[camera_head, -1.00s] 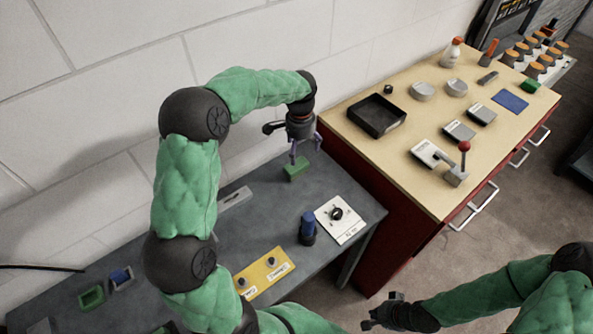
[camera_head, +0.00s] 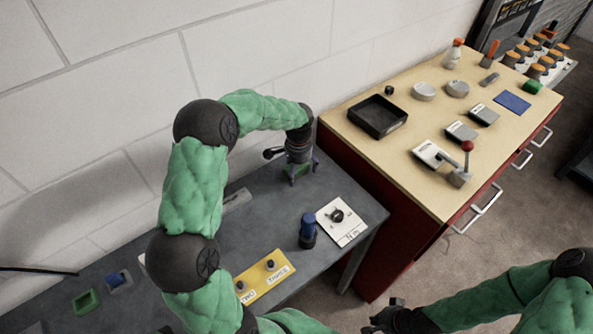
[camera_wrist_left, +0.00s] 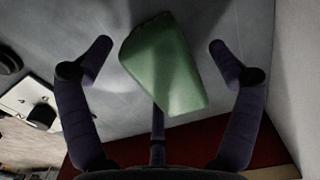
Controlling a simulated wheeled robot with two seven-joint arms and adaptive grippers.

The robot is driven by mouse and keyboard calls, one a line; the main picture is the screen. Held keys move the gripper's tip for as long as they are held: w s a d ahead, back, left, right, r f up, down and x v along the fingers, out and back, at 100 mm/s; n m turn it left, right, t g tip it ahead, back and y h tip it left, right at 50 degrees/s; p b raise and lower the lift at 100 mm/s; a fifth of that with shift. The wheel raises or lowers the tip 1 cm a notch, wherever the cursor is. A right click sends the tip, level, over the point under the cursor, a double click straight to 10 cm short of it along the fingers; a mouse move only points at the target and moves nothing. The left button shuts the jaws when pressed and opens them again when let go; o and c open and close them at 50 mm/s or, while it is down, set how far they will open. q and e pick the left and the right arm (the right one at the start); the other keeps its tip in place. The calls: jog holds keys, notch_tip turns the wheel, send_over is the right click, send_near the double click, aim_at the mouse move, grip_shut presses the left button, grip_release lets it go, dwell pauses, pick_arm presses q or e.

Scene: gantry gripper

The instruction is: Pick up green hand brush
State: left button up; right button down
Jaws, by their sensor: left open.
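The green hand brush (camera_head: 302,168) lies on the dark grey table near the wall and shows as a plain green block. My left gripper (camera_head: 300,180) is directly above it, partly hiding it in the head view. In the left wrist view the brush (camera_wrist_left: 165,65) lies between the spread fingers of my left gripper (camera_wrist_left: 163,52), with a gap on both sides. The gripper is open and empty. My right gripper (camera_head: 375,322) is at the bottom edge of the head view, far from the brush. Its fingers are too unclear to judge.
On the grey table (camera_head: 262,220) stand a blue-topped cylinder (camera_head: 307,230), a white plate with a black knob (camera_head: 341,221) and a yellow labelled plate (camera_head: 264,279). The wooden-topped red cabinet (camera_head: 400,170) rises beside the table on the right. The wall runs close behind.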

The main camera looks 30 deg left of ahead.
aim_at(298, 167)
pick_arm(q)
jog(key=shift+c, duration=0.3)
jog(key=c, duration=1.2)
jog(key=shift+r, duration=0.1)
jog(key=shift+r, duration=0.45)
notch_tip(298, 167, up, 2)
jog(key=shift+r+p, duration=0.1)
jog(key=shift+p, duration=0.25)
jog(key=shift+c, duration=0.2)
jog(key=s+d+r+p, duration=0.2)
jog(key=s+d+r, duration=0.3)
jog(key=d+r, duration=0.5)
jog(key=d, duration=0.3)
jog(key=shift+s, duration=0.2)
jog(key=shift+f, duration=0.1)
